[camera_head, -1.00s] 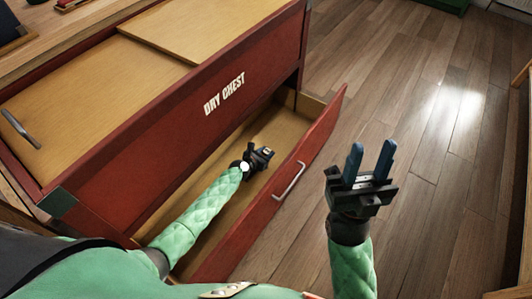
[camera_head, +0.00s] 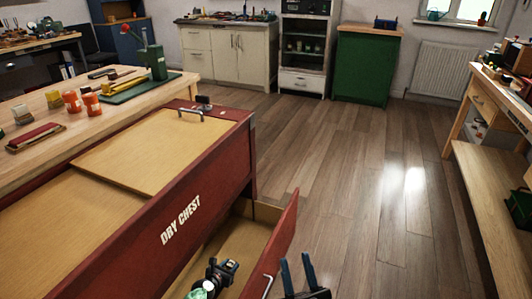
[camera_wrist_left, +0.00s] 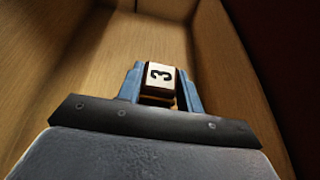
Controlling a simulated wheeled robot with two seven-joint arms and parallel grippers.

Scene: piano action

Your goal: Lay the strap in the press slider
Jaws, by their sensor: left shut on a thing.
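My left gripper (camera_head: 226,267) is down inside the open drawer of the red dry chest. In the left wrist view its blue fingers are shut on a small block (camera_wrist_left: 159,75) with a white face marked "3". I cannot tell whether this block is or carries the strap. My right gripper (camera_head: 297,272) is at the bottom edge, to the right of the drawer front, with its two blue fingers apart and nothing visible between them. A green press (camera_head: 154,58) stands on the wooden bench at upper left, with a green base plate; its slider is too small to make out.
The dry chest (camera_head: 150,243) has wooden lid panels and a handle on top. Its drawer front (camera_head: 282,238) stands out to the right. Orange jars (camera_head: 91,103) and small blocks stand on the bench (camera_head: 55,145). The floor (camera_head: 345,170) at centre is clear.

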